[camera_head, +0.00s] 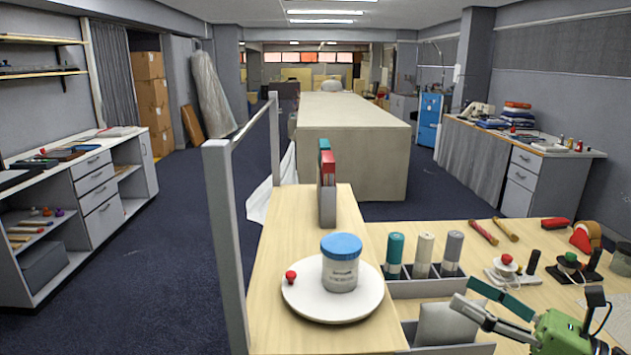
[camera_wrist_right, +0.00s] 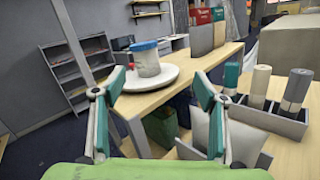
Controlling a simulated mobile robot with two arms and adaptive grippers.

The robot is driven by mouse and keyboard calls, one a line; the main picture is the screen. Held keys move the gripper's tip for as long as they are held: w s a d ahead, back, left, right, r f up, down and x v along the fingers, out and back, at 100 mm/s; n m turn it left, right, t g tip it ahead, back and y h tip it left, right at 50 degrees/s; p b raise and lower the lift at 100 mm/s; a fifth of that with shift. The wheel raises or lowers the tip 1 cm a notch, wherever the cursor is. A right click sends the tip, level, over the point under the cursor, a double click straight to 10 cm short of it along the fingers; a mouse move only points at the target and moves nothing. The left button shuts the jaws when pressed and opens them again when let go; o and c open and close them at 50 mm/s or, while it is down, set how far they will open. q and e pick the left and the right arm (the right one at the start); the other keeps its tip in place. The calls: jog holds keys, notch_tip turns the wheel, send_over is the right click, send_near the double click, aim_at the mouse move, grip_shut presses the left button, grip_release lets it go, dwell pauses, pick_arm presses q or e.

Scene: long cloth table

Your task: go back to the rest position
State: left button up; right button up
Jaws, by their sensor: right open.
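My right gripper (camera_head: 467,293) reaches in from the lower right in the head view, with a green body and teal-and-grey fingers. It is over the table by the grey divided tray. In the right wrist view its two fingers (camera_wrist_right: 159,90) stand apart with nothing between them. A clear jar with a blue lid (camera_head: 340,265) stands upright on a round white plate (camera_head: 305,307), apart from the gripper. A small red item (camera_head: 291,277) lies on the plate at the left. My left gripper is in neither view.
The grey tray (camera_head: 430,289) holds several upright cylinders. A grey holder (camera_head: 327,207) with red and green boxes stands on the raised wooden shelf (camera_head: 285,235). A grey post (camera_head: 226,250) rises at left. Tools and small devices cover the table's right side.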

jog(key=s+d+f+m+t+h, duration=0.1)
jog(key=s+d+f+m+h, duration=0.15)
jog(key=f+m+h, duration=0.95)
jog(key=s+d+f+m+t+h, duration=0.1)
jog(key=d+f+m+h, duration=0.45)
jog(key=m, duration=1.25)
jog(key=s+a+f+m+g+y, duration=0.2)
jog(key=s+a+f+m+g, duration=0.45)
jog(key=s, duration=0.55)
jog(key=s+a+f+m+g+y, duration=0.2)
jog(key=s+a+f+m+g, duration=0.25)
jog(key=s+a+f, duration=0.5)
jog(key=s+d+f+g, duration=0.1)
jog(key=s+f, duration=0.1)
jog(key=f, duration=1.2)
jog(key=s+d+f+g, duration=0.1)
jog(key=s+f, duration=0.1)
jog(key=f, duration=1.2)
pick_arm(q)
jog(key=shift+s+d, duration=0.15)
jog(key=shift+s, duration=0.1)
pick_arm(e)
jog(key=s+d+f+g, duration=0.1)
jog(key=s+d+f, duration=0.2)
jog(key=s+f, duration=1.1)
jog(key=s, duration=0.2)
jog(key=shift+s+f+n+h, duration=0.35)
jog(key=shift+s+n, duration=0.05)
